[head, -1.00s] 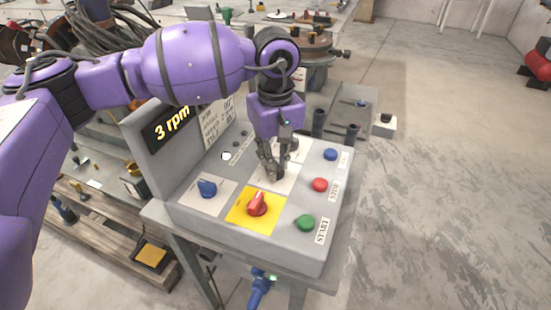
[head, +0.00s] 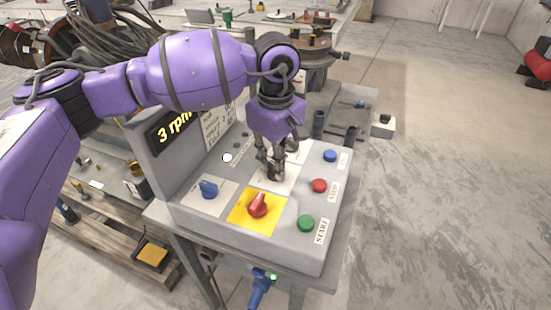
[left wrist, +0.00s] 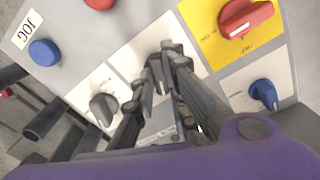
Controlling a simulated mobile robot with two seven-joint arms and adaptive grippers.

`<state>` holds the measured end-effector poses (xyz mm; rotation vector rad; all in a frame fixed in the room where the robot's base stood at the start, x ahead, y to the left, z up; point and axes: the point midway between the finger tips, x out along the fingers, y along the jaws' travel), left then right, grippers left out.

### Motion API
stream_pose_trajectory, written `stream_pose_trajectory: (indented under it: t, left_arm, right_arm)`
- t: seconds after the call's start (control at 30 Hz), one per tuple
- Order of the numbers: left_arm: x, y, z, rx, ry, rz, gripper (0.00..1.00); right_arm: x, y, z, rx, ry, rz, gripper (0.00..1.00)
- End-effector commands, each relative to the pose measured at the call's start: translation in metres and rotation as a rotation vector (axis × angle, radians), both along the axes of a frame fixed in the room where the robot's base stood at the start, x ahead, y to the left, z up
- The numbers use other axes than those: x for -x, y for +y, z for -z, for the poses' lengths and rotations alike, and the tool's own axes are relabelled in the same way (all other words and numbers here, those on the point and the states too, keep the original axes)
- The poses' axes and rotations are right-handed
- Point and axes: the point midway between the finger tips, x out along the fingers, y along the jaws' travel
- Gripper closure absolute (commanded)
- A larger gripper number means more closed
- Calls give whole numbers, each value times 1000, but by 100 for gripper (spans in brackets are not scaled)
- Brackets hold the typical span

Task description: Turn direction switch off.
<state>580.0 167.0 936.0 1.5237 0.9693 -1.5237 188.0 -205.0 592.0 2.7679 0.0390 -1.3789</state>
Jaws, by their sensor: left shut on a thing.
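My left gripper (head: 274,170) points down at the grey control panel and is shut on a small dark switch knob on a white plate (left wrist: 118,60). The fingers hide most of that knob and its marking, so its setting cannot be read. In the left wrist view, another dark knob (left wrist: 104,108) stands on a neighbouring white plate, to the left of the fingers. My right gripper is not in view.
Nearby are a red knob on a yellow plate (head: 258,204), a blue knob (head: 208,189), and blue (head: 330,155), red (head: 320,185) and green (head: 306,223) buttons. Open floor lies to the right.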

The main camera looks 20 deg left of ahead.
Motion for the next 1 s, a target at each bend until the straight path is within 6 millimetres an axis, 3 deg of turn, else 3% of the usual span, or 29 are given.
stream_pose_trajectory:
  t: [0.5,1.0]
  left_arm:
    - [0,0,-1,0,-1,-340,100]
    - [0,0,0,0,-1,-406,100]
  right_arm:
    - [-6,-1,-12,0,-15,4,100]
    - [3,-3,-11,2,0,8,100]
